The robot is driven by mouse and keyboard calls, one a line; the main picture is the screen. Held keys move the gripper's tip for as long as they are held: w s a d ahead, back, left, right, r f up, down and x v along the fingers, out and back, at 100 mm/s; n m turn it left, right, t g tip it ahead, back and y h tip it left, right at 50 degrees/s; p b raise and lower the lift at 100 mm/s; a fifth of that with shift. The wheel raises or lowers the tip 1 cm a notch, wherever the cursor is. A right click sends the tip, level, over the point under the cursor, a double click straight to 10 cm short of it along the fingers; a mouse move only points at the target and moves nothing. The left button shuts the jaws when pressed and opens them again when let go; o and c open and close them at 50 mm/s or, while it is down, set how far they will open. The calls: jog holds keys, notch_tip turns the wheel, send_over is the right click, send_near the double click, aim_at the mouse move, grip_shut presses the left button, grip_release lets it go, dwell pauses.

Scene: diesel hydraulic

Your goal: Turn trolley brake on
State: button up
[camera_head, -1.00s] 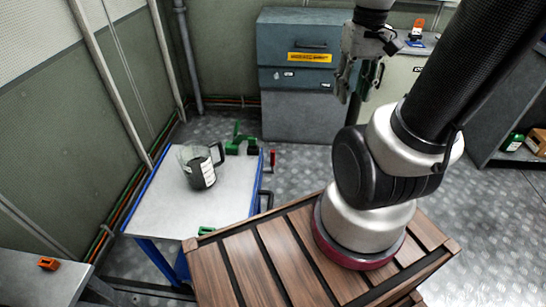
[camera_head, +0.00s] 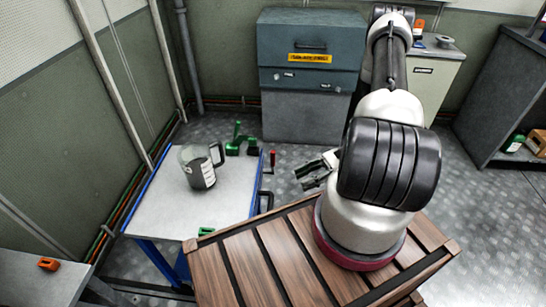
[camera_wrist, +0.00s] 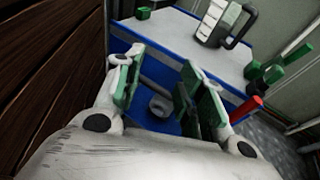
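The trolley (camera_head: 165,215) has a grey top and a blue frame, and stands left of my wooden-slatted base. A red upright handle (camera_head: 272,160) is at its right edge, by the far corner; the wrist view shows the red handle (camera_wrist: 245,109) too, right of my fingers. I cannot tell if it is the brake or how it is set. My gripper (camera_head: 303,177) is open and empty, right of the trolley, apart from the red handle. In the wrist view its green-padded fingers (camera_wrist: 160,75) are spread, with the trolley's blue side beyond them.
A blue-grey cabinet (camera_head: 308,108) stands behind. Metal floor is free between cabinet and trolley.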

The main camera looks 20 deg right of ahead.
jog(key=w+a+f+m+t, duration=0.1)
jog(key=w+f+m+t, duration=0.25)
jog(key=f, duration=0.25)
jog(key=m+t+h, duration=0.1)
jog(key=m+t, duration=0.3)
jog(key=t, duration=0.3)
send_near(273, 164)
notch_tip(273, 164, up, 4)
jog(key=w+a, duration=0.2)
jog(key=w, duration=0.1)
jog(key=shift+n, duration=0.25)
jog(key=x, duration=0.6)
jog(key=shift+w+a+f, duration=0.25)
jog(key=shift+a, duration=0.05)
grip_shut()
